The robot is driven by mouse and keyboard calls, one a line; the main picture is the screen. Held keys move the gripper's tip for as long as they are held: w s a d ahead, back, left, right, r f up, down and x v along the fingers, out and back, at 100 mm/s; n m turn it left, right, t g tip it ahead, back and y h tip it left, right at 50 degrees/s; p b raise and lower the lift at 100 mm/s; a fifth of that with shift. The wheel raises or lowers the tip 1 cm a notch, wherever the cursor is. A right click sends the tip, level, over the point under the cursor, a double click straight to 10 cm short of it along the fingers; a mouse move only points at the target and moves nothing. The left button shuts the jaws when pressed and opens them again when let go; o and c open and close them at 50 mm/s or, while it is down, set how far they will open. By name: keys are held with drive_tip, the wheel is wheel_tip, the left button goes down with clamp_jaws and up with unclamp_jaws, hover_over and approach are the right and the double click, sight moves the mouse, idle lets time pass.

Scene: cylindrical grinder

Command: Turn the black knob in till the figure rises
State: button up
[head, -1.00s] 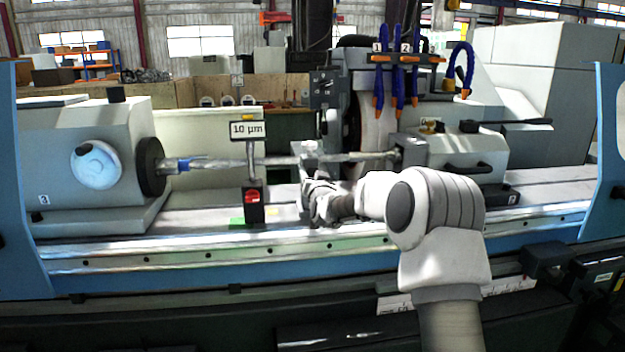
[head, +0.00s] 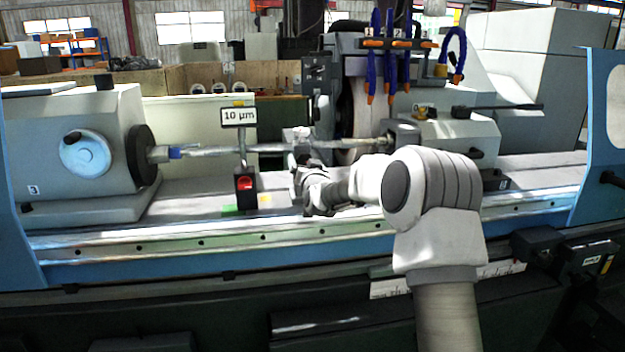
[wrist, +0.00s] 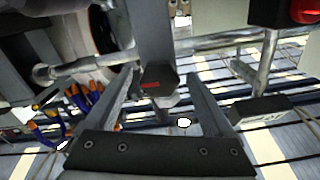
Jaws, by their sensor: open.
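The black knob (wrist: 158,78) is a dark faceted knob with a small red mark, seen in the wrist view. It sits between the fingertips of my gripper (wrist: 160,84), which is open, with a gap visible on each side. In the head view my gripper (head: 303,186) is at the bracket under the long shaft, and I cannot make out the knob there. The figure on the white sign (head: 239,116) reads 10 µm. The sign stands on a post above a black box with a red face (head: 245,184).
The shaft (head: 270,148) runs between the left headstock (head: 60,150) and the right tailstock (head: 455,140). The grinding wheel and the blue hoses (head: 390,60) are behind and right of my gripper. A long rail (head: 150,243) runs along the front.

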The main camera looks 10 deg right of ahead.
drive_tip(key=s, duration=1.6)
drive_tip(key=shift+b, duration=0.3)
drive_tip(key=shift+s, duration=0.1)
idle(1.3)
